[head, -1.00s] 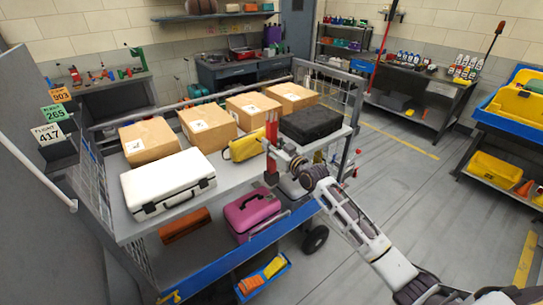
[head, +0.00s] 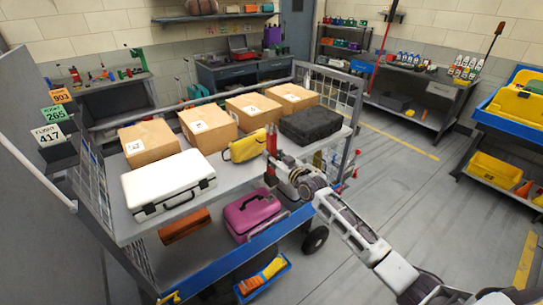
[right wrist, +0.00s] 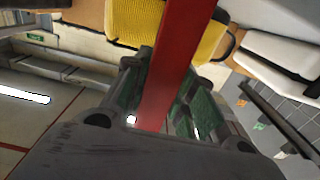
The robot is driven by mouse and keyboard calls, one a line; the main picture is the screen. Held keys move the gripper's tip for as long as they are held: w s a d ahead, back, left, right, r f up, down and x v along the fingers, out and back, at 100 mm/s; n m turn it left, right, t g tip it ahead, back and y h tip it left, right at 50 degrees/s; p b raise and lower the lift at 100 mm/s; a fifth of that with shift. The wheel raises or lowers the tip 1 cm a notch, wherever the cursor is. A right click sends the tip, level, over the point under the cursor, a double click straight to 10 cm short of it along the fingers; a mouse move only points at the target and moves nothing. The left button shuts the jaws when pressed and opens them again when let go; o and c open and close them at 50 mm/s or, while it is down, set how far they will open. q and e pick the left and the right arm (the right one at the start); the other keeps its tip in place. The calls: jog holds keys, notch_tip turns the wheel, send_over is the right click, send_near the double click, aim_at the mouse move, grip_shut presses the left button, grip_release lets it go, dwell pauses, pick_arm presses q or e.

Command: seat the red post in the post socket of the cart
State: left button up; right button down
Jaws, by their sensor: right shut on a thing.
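The red post (head: 271,141) stands roughly upright at the front right edge of the cart (head: 232,181). My right gripper (head: 271,166) is shut on the red post, with post showing above and below the jaws. In the right wrist view the post (right wrist: 172,70) runs between the two fingers (right wrist: 165,92). The post's lower end is close to the cart's front edge. I cannot make out the post socket, and whether the post's foot is inside it cannot be told. My left gripper is not in view.
On the cart's top shelf are several cardboard boxes (head: 208,124), a white case (head: 168,184), a yellow bag (head: 245,146) and a black case (head: 310,125). A pink case (head: 254,213) and a brown case (head: 185,226) lie on the lower shelf.

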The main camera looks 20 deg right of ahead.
dwell(0.3)
jog(key=c, duration=1.6)
grip_release()
jog(key=shift+f, duration=0.15)
jog(key=shift+c, duration=0.2)
jog(key=o, duration=0.5)
jog(key=shift+c, duration=0.2)
jog(key=shift+r, duration=0.25)
jog(key=b+v, duration=0.1)
jog(key=v, duration=1.1)
jog(key=shift+f, duration=0.1)
